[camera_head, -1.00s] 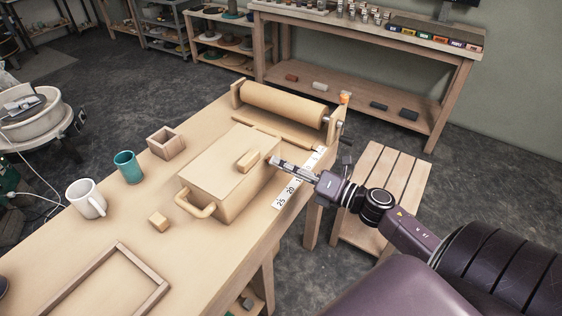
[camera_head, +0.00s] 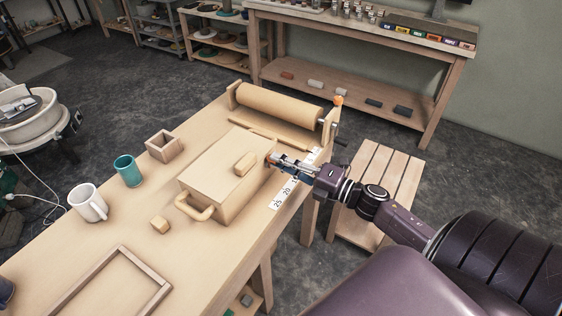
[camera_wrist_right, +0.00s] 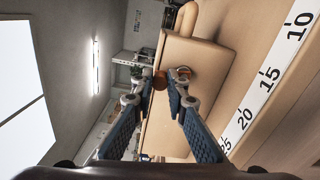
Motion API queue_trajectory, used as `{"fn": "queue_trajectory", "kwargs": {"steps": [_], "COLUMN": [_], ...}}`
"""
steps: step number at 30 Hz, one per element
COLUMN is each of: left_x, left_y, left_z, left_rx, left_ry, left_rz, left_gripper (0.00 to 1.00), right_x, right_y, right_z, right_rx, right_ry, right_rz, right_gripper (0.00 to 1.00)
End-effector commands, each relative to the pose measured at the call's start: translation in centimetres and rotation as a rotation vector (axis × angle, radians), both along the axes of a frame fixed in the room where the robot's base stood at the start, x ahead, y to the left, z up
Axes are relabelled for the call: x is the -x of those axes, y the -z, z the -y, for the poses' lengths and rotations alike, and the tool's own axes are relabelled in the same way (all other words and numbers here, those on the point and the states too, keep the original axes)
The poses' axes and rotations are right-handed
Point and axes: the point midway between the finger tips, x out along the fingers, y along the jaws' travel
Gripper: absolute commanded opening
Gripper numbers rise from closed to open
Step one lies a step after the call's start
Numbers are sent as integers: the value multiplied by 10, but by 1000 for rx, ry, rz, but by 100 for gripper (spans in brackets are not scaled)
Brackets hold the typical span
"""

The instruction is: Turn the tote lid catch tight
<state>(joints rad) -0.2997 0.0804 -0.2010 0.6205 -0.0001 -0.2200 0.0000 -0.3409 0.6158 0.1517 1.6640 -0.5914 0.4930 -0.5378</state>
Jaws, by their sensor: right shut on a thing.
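A tan wooden tote (camera_head: 231,203) with a flat lid (camera_head: 217,158), a block grip on top and a loop handle in front stands on the table. My right gripper (camera_head: 272,158) is at the tote's right side, near the lid's edge. In the right wrist view its two blue-padded fingers (camera_wrist_right: 165,84) are closed on a small brown-orange piece, the lid catch (camera_wrist_right: 160,80), beside the tote wall (camera_wrist_right: 195,58). The fingers hide most of the catch, so its angle cannot be told. My left gripper is not in view.
A slab roller (camera_head: 280,103) stands behind the tote. A number strip (camera_head: 287,190) lies along the table's right edge. A white mug (camera_head: 88,203), a teal cup (camera_head: 128,170), a wooden box (camera_head: 164,147), a small block (camera_head: 159,222) and a frame (camera_head: 110,290) lie to the left.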

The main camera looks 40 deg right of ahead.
Motion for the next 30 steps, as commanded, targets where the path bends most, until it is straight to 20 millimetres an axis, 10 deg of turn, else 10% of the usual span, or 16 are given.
{"fn": "queue_trajectory", "kwargs": {"steps": [8, 9, 13, 30], "left_x": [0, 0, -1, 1], "left_y": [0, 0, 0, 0], "left_z": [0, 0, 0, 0], "left_rx": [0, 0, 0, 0], "left_ry": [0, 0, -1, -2], "left_rz": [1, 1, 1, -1], "left_gripper": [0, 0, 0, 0], "right_x": [0, 0, 0, 33], "right_y": [0, 0, 0, 2], "right_z": [0, 0, 0, 13], "right_rx": [1, 1, 1, 1], "right_ry": [-1, -1, 0, 1], "right_rz": [1, 1, 1, -4], "right_gripper": [0, 17, 31, 31]}}
